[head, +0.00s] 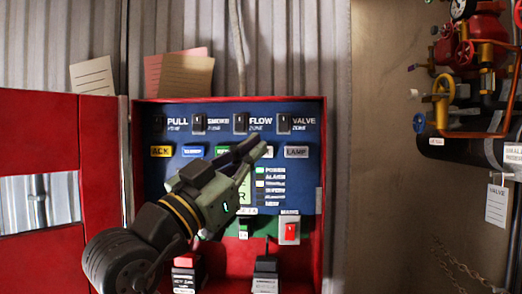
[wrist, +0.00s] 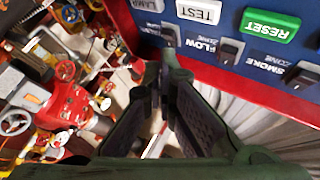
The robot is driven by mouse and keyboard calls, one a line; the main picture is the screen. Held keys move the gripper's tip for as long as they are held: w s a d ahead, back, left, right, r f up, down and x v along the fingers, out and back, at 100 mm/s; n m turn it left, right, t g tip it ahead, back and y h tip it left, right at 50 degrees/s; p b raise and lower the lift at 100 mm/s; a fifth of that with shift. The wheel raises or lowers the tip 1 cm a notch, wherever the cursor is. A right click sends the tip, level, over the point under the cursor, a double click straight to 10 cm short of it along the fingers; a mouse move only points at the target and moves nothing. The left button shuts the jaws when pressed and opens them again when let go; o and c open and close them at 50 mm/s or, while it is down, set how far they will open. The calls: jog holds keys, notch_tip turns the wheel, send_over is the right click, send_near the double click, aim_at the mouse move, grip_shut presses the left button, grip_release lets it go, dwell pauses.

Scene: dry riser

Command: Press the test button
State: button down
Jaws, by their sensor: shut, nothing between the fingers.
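The test button (wrist: 198,11) is a white rectangular key with the word TEST, at the top of the wrist view on the blue panel. In the head view most of it is hidden behind my fingers, and only its right end (head: 270,152) shows. My gripper (head: 258,146) is shut and empty, its fingertips in front of the panel over the button's place. In the wrist view my gripper (wrist: 162,75) points up toward the panel's red edge, with the button above and right of the fingertips. I see no clear contact with the button.
The green reset button (wrist: 269,25) and the lamp button (head: 296,152) flank the test button. Dark zone switches (head: 284,123) sit above the row. The red cabinet door (head: 97,130) stands open at left. Pipes and valves (head: 478,60) are at right.

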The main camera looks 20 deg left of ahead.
jog(key=shift+w+a, duration=0.3)
jog(key=shift+w, duration=0.7)
jog(key=shift+w+a, duration=0.25)
jog(key=shift+w, duration=0.7)
jog(key=shift+w, duration=0.1)
jog(key=shift+w+a, duration=0.1)
jog(key=shift+w, duration=0.2)
jog(key=shift+w+a, duration=0.15)
jog(key=shift+w, duration=0.35)
dwell(0.8)
jog(key=shift+s, duration=0.1)
jog(key=shift+s+d, duration=0.25)
jog(key=shift+s, duration=0.55)
jog(key=shift+s, duration=0.1)
jog(key=s, duration=0.2)
jog(key=s+d+b, duration=0.1)
jog(key=s, duration=0.1)
jog(key=shift+s+d, duration=0.2)
jog(key=shift+s, duration=0.1)
